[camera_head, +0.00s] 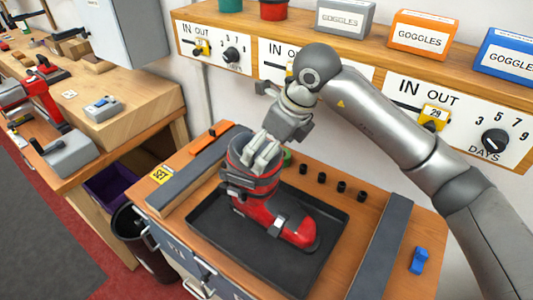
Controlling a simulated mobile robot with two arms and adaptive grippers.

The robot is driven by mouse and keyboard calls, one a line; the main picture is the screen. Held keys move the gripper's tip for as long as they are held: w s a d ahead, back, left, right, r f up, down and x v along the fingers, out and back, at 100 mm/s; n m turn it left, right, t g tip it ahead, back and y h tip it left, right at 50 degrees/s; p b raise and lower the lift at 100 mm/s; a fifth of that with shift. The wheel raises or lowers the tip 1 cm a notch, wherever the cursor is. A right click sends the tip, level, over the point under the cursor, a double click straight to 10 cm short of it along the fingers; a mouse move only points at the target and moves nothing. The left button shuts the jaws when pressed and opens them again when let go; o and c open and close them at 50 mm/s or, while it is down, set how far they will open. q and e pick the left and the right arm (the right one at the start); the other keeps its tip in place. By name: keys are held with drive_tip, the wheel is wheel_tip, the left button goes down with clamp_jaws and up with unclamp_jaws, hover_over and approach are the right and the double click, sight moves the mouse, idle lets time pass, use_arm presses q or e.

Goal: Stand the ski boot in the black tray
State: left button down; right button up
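The red and dark grey ski boot (268,217) is upright, with its toe pointing to the lower right. It is over the black tray (215,241), within its rim; I cannot tell whether the sole touches the tray floor. My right gripper (258,163) comes down from above at the boot's cuff, its pale fingers overlapping the cuff opening. Whether the fingers are closed on the cuff wall is not clear. My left gripper is not in view.
Grey-topped rails flank the tray, left (196,174) and right (382,245). Several black pegs (322,178) stand behind it. A blue clamp-like piece (419,260) lies at the right. A shelf (300,37) with goggles boxes is behind; a black bin (140,235) stands at left.

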drive_tip(key=b+v, duration=0.2)
drive_tip(key=v, duration=0.8)
drive_tip(key=shift+b, duration=0.4)
